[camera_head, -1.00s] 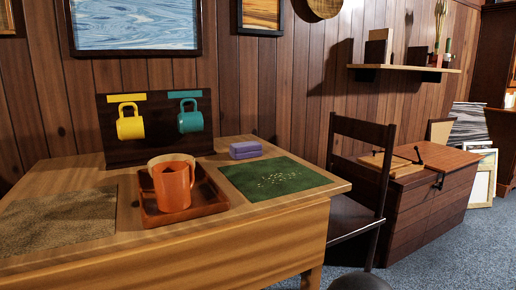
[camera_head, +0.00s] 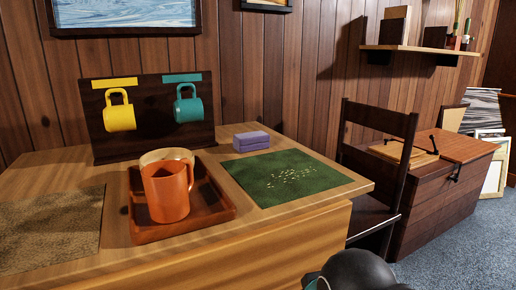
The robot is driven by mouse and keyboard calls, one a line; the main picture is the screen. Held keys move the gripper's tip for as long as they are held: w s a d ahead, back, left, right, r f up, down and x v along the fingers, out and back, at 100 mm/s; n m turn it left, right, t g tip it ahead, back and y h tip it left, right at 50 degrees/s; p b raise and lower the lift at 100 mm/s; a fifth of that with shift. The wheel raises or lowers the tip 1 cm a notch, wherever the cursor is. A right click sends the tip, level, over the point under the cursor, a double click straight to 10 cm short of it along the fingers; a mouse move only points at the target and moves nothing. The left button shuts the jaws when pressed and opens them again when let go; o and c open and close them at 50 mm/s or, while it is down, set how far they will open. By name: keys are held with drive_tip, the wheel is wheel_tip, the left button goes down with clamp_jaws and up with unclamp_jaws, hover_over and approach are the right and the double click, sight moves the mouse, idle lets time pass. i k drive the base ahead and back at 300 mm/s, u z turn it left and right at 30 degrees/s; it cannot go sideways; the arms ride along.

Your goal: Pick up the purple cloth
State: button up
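A folded purple cloth (camera_head: 251,141) lies on the wooden table (camera_head: 230,245), near its back edge, just behind the green mat. It looks like a small stacked block. A dark rounded part at the bottom right of the view seems to be part of my arm. My gripper's fingers are not in view, so nothing shows of what they hold.
Left of the cloth, an orange mug (camera_head: 167,192) stands in a brown tray (camera_head: 224,212). Yellow (camera_head: 119,112) and teal (camera_head: 188,106) mugs hang on a dark rack. The green mat (camera_head: 284,178) bears scattered crumbs. A dark chair (camera_head: 378,124) stands at the table's right.

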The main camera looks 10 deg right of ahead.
sight(252, 141)
drive_tip(key=u, duration=0.1)
drive_tip(key=k, duration=1)
drive_tip(key=z, duration=0.75)
drive_tip(key=i, duration=1.3)
drive_tip(key=u, duration=0.6)
